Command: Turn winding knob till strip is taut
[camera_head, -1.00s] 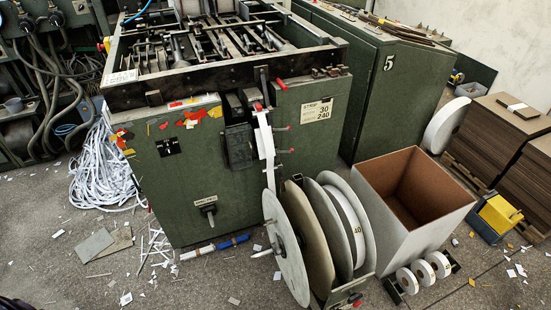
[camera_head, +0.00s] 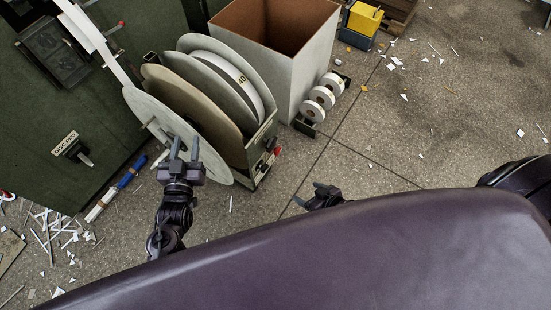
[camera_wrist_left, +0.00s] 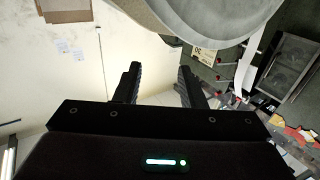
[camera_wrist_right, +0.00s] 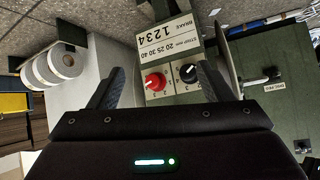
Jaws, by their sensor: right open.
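The reel stand holds several large discs; the front pale disc (camera_head: 160,112) has a small peg (camera_head: 151,123) at its hub. A white strip (camera_head: 112,62) runs from the green machine down to the discs; it also shows in the left wrist view (camera_wrist_left: 249,62). A red knob (camera_wrist_right: 155,81) and a black knob (camera_wrist_right: 188,73) sit on the stand's labelled panel. I cannot tell which part is the winding knob. My left gripper (camera_head: 184,147) is open and empty, in front of the pale disc. My right gripper (camera_head: 323,189) is open and empty; its fingers frame the panel from a distance.
A white-sided open box (camera_head: 310,75) stands behind the stand, with small white rolls (camera_head: 322,97) beside it. The green machine (camera_head: 75,110) is at the left. Blue and white sticks (camera_head: 131,172) and paper scraps lie on the floor.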

